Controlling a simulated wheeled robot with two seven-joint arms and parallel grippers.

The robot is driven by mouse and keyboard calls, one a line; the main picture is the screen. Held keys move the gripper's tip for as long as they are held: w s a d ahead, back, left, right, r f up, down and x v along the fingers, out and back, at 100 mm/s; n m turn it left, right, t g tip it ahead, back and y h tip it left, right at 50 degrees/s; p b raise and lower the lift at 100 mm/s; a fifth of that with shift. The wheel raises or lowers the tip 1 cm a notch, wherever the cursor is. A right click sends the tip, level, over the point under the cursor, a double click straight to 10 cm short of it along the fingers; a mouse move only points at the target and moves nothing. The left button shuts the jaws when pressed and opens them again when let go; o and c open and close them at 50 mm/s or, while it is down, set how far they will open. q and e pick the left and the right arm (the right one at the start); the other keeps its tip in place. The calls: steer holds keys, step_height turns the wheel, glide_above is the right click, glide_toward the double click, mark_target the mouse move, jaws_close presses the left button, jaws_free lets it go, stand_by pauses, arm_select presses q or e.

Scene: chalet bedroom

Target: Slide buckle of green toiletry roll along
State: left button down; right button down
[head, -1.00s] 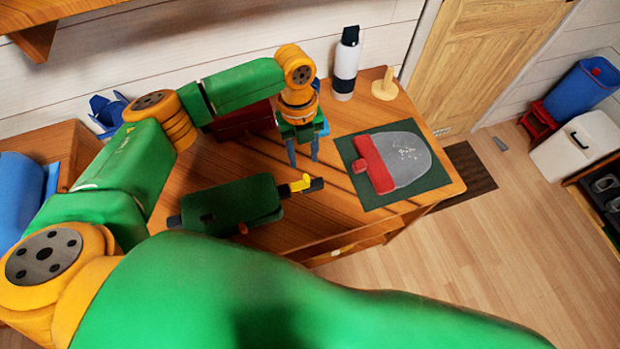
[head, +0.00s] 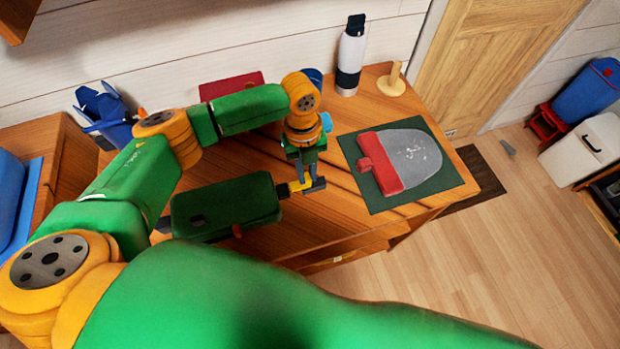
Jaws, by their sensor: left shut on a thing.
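The green toiletry roll (head: 225,207) lies on the wooden desk, with a dark strap sticking out of its right end. A yellow buckle (head: 297,187) sits on that strap, just right of the roll. My left gripper (head: 303,181) reaches down over the buckle from above and is shut on it; its fingers partly cover the buckle. The strap's dark end (head: 319,183) shows to the right of the fingers. My right gripper is not in view.
A red and grey bag (head: 400,160) lies on a dark green mat (head: 447,181) to the right. A white bottle (head: 350,60), a wooden peg stand (head: 392,82) and a dark red box (head: 232,86) stand at the back. The desk's front edge is close to the roll.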

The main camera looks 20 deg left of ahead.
mark_target(293, 186)
arm_select(q)
steer(key=shift+s+a+r+p, duration=0.1)
steer(key=shift+s+a+p, duration=0.1)
steer(key=shift+a+p, duration=0.25)
steer(key=shift+s+a+p, duration=0.6)
steer(key=shift+a+p, duration=0.15)
steer(key=shift+p, duration=0.15)
steer(key=shift+s+a, duration=0.15)
steer(key=shift+a, duration=0.1)
steer(key=shift+s+a+p, duration=0.2)
steer(key=shift+a+p, duration=0.05)
steer(key=shift+p, duration=0.3)
steer(key=c, duration=0.8)
jaws_free()
steer(key=shift+s+a, duration=0.1)
steer(key=shift+a, duration=0.1)
steer(key=shift+c, duration=0.2)
